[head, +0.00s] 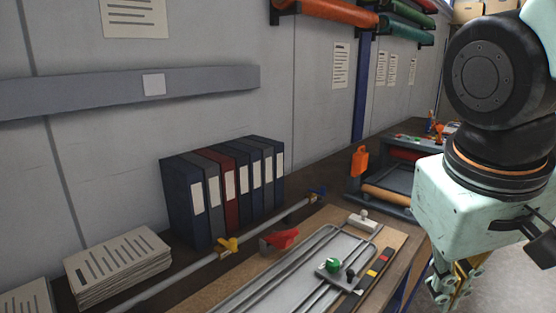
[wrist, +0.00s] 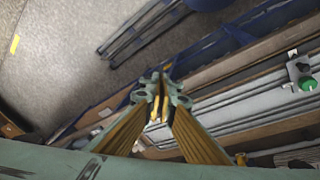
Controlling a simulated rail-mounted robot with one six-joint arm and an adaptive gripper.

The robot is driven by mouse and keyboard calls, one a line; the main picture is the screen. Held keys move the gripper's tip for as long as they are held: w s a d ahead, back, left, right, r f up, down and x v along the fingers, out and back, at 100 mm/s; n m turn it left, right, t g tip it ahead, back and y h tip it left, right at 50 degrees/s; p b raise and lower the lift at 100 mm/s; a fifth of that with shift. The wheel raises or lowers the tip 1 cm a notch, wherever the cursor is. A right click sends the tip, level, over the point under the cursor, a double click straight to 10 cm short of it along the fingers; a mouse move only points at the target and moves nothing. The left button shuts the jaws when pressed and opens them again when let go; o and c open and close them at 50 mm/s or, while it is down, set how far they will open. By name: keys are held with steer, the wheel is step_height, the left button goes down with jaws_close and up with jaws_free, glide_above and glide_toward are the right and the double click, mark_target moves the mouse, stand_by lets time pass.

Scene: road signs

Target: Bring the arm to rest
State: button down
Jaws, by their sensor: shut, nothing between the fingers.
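My gripper (head: 446,286) hangs at the lower right of the head view, below the pale green wrist housing and partly cut by the shadowed area there. It is in front of the workbench edge, over the open floor side. In the wrist view my gripper (wrist: 161,88) shows its yellow-lined fingers meeting at the tips, with nothing between them. The fingertips appear above the bench's front edge, apart from any object.
A workbench (head: 408,262) holds a metal rail fixture with a green knob (head: 333,265), a red clamp piece (head: 280,239), binders (head: 228,185) and paper stacks (head: 118,262). A roller machine (head: 385,190) stands farther back.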

steer(key=s+a+t+y+b, duration=0.1)
steer(key=s+a+y, duration=0.1)
steer(key=s+a, duration=0.2)
steer(key=s, duration=0.3)
steer(key=shift+m, duration=0.4)
steer(key=shift+a, duration=0.15)
stand_by(1.2)
